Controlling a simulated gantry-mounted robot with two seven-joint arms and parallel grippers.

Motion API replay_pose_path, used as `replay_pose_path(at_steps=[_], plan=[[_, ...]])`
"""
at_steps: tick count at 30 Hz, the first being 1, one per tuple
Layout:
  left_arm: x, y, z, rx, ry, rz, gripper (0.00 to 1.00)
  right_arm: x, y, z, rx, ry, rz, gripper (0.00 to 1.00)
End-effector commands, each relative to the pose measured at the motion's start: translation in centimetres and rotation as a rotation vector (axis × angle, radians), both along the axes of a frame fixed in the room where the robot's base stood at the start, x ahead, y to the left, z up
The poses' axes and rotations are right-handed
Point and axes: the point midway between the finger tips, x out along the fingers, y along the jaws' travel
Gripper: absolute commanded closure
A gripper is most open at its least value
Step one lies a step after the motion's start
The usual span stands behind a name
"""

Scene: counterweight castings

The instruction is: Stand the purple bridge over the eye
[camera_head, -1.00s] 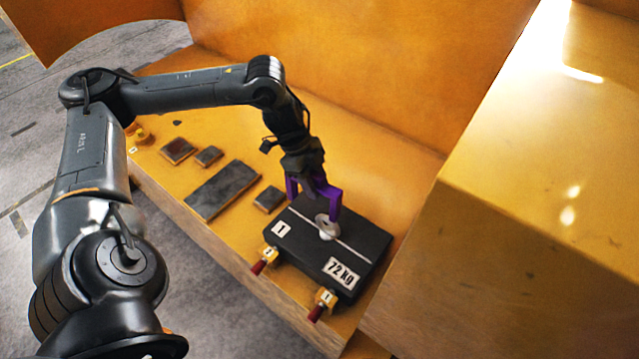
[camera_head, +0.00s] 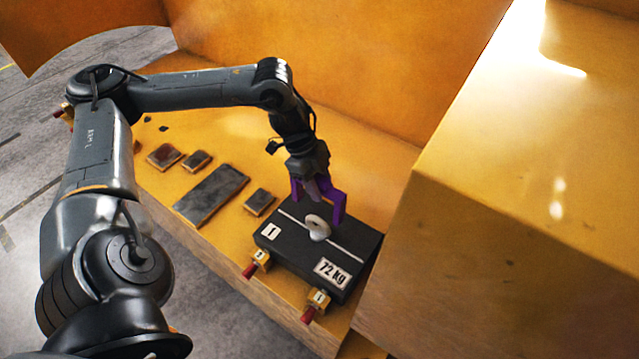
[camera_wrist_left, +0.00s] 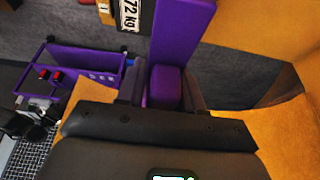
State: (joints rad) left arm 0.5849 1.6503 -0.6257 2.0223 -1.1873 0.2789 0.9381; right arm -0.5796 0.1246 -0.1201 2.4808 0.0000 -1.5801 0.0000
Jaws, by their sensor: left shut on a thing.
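The purple bridge (camera_head: 338,207) is held by my left gripper (camera_head: 314,181), which is shut on its top part. Its legs point down, above and behind the eye. In the left wrist view the bridge (camera_wrist_left: 182,35) sticks out from between the fingers (camera_wrist_left: 165,90). The eye (camera_head: 318,228) is a pale ring standing on top of a black casting (camera_head: 295,240) labelled 1 and 72 kg. It shows clear of the bridge in the head view. I cannot tell the exact gap between bridge and casting. My right gripper is not in view.
Two brass fittings with red ends, one (camera_head: 257,262) and another (camera_head: 316,305), sit at the casting's front side. Several dark plates, the largest a long one (camera_head: 211,194), lie to the left. A tall yellow block (camera_head: 490,260) stands at right, and a yellow wall (camera_head: 340,70) behind.

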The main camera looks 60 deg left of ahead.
Motion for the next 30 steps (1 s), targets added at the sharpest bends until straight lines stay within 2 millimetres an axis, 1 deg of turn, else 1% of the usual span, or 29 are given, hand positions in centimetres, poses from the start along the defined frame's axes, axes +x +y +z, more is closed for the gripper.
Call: replay_pose_path(at_steps=[1,30], plan=[[0.0,0.0,-0.6,-0.001,0.000,0.000,1.00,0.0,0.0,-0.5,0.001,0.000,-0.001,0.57],[0.0,0.0,-10.1,0.000,0.000,0.000,1.00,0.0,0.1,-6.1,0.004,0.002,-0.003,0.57]])
